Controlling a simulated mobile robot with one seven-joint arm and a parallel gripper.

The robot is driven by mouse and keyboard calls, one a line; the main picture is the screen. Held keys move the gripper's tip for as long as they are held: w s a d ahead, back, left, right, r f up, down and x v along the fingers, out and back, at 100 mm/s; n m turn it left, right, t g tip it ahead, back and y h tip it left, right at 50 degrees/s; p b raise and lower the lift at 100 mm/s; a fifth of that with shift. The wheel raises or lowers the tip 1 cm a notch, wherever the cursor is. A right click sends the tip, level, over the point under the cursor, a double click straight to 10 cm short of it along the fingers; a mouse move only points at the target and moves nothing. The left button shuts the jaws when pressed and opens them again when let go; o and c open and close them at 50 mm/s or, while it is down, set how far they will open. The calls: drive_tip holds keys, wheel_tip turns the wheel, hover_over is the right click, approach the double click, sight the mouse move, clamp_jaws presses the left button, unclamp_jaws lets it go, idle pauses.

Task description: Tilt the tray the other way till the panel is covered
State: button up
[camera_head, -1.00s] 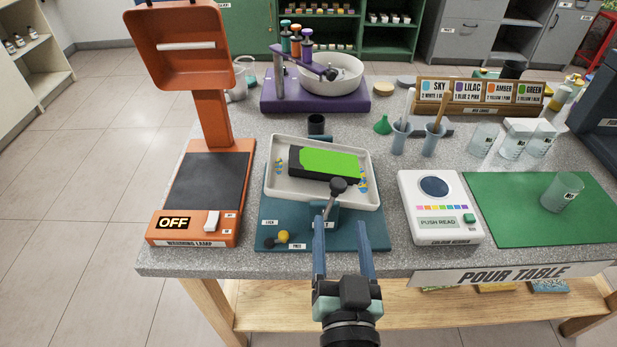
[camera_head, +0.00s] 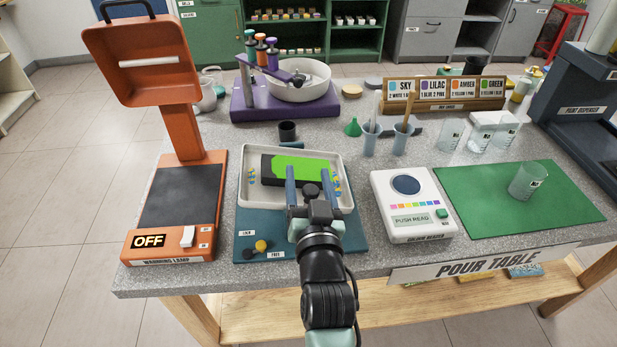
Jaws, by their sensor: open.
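The white tray (camera_head: 243,203) sits on a teal base (camera_head: 350,240). The panel (camera_head: 267,169) lies in it. Bright green paint (camera_head: 305,166) covers much of its top, while its left end shows black. The gripper and handle hide part of its front edge. Blue and yellow spots show in the tray at both ends. A dark round knob (camera_head: 311,190) stands at the tray's front. My gripper (camera_head: 309,172) is open, one finger on each side of the knob in the picture; I cannot tell if either touches it.
The orange warming lamp (camera_head: 178,190), reading OFF, stands left of the tray. The white colour reader (camera_head: 408,222) and green mat (camera_head: 560,205) are to the right. A dark cup (camera_head: 287,131) stands just behind the tray. Small black and yellow knobs (camera_head: 258,247) sit at the base's front left.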

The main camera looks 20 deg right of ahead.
drive_tip(key=shift+c, duration=0.3)
clamp_jaws()
idle(1.2)
